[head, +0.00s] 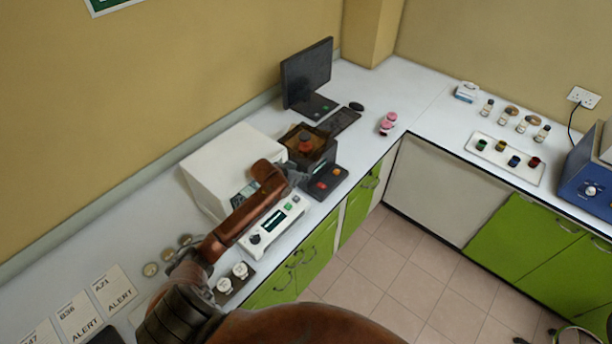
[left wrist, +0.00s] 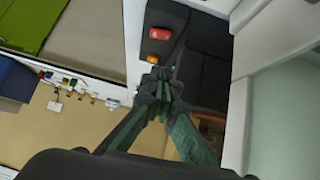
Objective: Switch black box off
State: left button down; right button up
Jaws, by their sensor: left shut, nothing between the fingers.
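The black box (head: 326,160) stands on the white counter, with an orange-brown see-through top and a red knob-like part on it. Its low front panel (head: 328,182) carries red and orange controls. In the left wrist view the black box (left wrist: 205,50) shows a red switch (left wrist: 160,33) and a smaller orange button or lamp (left wrist: 159,61). My left gripper (head: 298,177) is shut and empty, at the near left side of the box. In the left wrist view its closed fingertips (left wrist: 158,84) are close to the orange part; I cannot tell whether they touch. My right gripper is out of view.
A white instrument (head: 225,165) with a front panel (head: 275,225) stands left of the box. A monitor (head: 307,75) and keyboard (head: 340,121) are behind it. Pink-capped items (head: 388,123) stand to the right. A vial tray (head: 505,158) and blue device (head: 588,180) are farther right.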

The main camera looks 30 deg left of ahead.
pick_arm(q)
jog(key=s+d+p, duration=0.2)
jog(key=s+d, duration=0.1)
jog(key=s, duration=0.7)
jog(key=s+d+n+p, duration=0.1)
jog(key=s+d, duration=0.3)
jog(key=s, duration=0.7)
jog(key=shift+s+d+r+p, duration=0.2)
jog(key=shift+s+r+p, duration=0.1)
jog(key=shift+r+p, duration=0.05)
